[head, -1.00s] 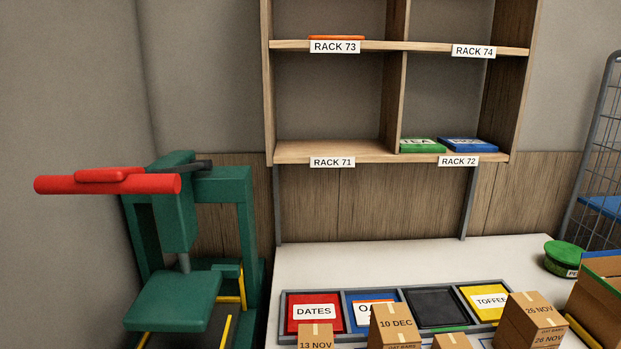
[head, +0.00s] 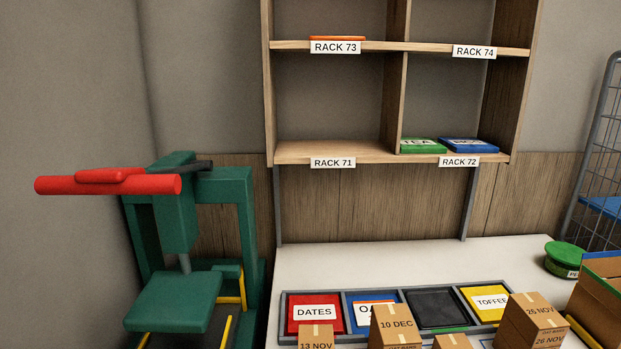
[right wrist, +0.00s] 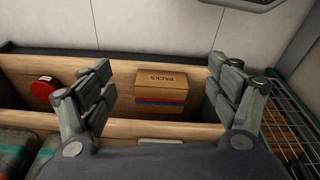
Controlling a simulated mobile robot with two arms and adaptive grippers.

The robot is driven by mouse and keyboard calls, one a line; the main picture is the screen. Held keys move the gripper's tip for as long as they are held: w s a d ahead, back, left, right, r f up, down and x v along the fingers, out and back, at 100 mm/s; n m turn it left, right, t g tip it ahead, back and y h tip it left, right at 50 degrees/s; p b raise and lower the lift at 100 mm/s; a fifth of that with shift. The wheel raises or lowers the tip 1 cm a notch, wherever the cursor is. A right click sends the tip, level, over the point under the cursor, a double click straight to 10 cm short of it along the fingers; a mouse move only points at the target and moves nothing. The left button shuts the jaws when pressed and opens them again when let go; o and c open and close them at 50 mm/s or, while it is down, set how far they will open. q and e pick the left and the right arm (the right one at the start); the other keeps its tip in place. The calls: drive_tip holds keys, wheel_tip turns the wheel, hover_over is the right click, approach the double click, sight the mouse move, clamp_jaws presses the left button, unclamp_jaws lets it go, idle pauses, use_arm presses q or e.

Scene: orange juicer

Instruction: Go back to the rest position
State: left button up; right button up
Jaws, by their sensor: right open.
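My right gripper (right wrist: 162,92) is in the right wrist view, open, with its two fingers wide apart. Nothing is held between them. Beyond the gap a cardboard box marked PACKS (right wrist: 162,92) stands in a wooden compartment (right wrist: 125,127), apart from the fingers as far as I can tell. Neither gripper shows in the head view, and my left gripper is in no view.
The head view shows a green press (head: 175,300) with a red handle (head: 108,184) at left. A wooden rack (head: 335,151) hangs above a white table (head: 400,262) with a divided tray (head: 395,290) and several cartons. A wire cage (head: 598,150) stands at right.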

drive_tip(key=s+d+f+g, duration=0.1)
drive_tip(key=s+d+f, duration=0.2)
drive_tip(key=s+f, duration=1.3)
drive_tip(key=shift+s, duration=0.4)
